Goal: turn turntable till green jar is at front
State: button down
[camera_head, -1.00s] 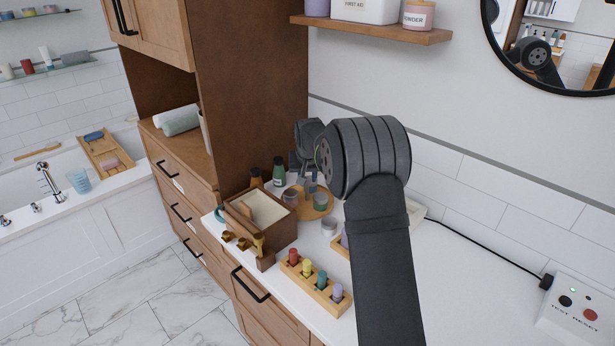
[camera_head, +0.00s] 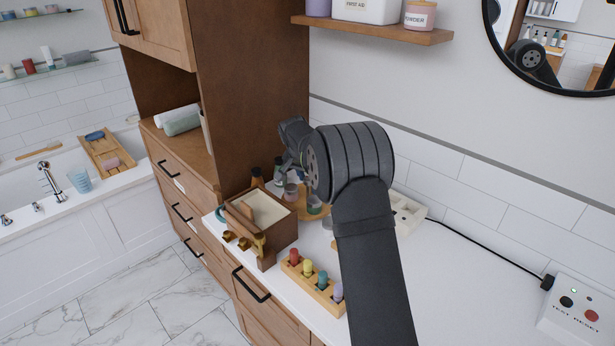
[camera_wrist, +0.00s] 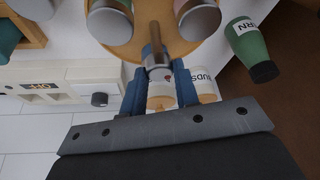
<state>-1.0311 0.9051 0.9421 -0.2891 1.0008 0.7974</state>
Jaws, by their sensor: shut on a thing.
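The round wooden turntable (camera_head: 292,214) stands at the back of the counter, partly hidden by my arm; its rim also shows in the wrist view (camera_wrist: 130,48). A greenish jar (camera_head: 314,204) is on its near right side, and a grey-lidded jar (camera_head: 291,191) is at its left. In the wrist view, two lidded jars (camera_wrist: 111,22) and (camera_wrist: 198,20) stand either side of a brown upright peg (camera_wrist: 155,36). My gripper (camera_wrist: 157,62) is shut at this peg, between its blue fingers. Its tips are hidden in the head view. The jar colours are hard to tell from the wrist.
A wooden box (camera_head: 270,228) and a rack of coloured pegs (camera_head: 312,282) stand in front.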

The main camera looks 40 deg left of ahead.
jog(key=shift+a+f+m+h, duration=0.1)
jog(key=shift+m+h, duration=0.9)
jog(key=shift+m, duration=1.4)
jog(key=shift+a+m+h, duration=0.1)
jog(key=shift+m+h, duration=0.4)
jog(key=shift+m, duration=1)
jog(key=shift+m+h, duration=0.3)
jog(key=shift+m, duration=0.3)
jog(key=c, duration=1.1)
grip_release()
jog(key=v, duration=1.7)
jog(key=shift+w+r, duration=0.15)
jog(key=shift+r, duration=0.2)
